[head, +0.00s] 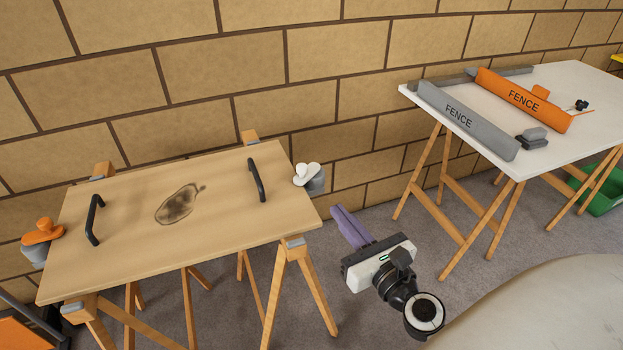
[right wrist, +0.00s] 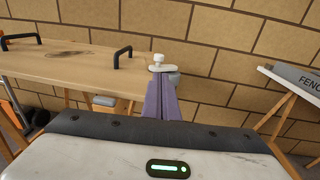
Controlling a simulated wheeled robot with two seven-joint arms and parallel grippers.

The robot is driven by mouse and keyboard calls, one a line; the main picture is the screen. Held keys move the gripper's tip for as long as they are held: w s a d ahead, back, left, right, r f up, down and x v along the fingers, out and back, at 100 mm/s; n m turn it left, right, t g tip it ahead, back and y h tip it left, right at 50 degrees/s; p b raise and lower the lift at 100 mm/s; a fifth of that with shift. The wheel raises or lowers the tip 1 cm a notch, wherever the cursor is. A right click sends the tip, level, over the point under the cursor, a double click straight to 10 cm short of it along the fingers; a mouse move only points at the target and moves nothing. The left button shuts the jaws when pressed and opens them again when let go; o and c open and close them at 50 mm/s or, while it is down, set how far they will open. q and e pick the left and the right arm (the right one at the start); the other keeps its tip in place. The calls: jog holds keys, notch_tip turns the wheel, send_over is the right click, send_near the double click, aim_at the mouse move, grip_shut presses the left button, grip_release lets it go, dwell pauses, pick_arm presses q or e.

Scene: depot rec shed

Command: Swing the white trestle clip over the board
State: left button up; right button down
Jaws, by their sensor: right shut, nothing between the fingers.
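The board (head: 225,205) is pale wood with two black handles and a dark burnt patch, lying across wooden trestles. The white trestle clip (head: 306,173), a white lever with a round knob on a grey base, is at the board's right edge. It also shows in the right wrist view (right wrist: 159,66), just beyond my fingertips. I cannot tell how far its lever overlaps the board. My right gripper (head: 345,218) is shut and empty, its purple fingers pointing toward the clip from the lower right, apart from it in the head view. My left gripper is not in view.
An orange clip (head: 41,232) on a grey base is at the board's left edge. A white table (head: 560,150) at right carries grey and orange fences (head: 520,98). A green crate (head: 604,190) is under it. The brick wall stands close behind the board.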

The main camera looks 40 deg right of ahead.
aim_at(301, 172)
jog(key=w, duration=0.4)
jog(key=w+d+p, duration=0.1)
jog(key=w, duration=0.3)
jog(key=w+p, duration=0.1)
jog(key=w, duration=0.4)
jog(key=shift+w+d+f, duration=0.1)
jog(key=shift+d+f, duration=0.1)
jog(key=shift+d, duration=0.1)
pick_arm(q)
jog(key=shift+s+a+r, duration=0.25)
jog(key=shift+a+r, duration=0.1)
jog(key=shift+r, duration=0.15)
pick_arm(e)
jog(key=shift+w+a, duration=0.4)
jog(key=shift+a, duration=0.05)
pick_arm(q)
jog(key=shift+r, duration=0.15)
pick_arm(e)
jog(key=shift+s, duration=0.1)
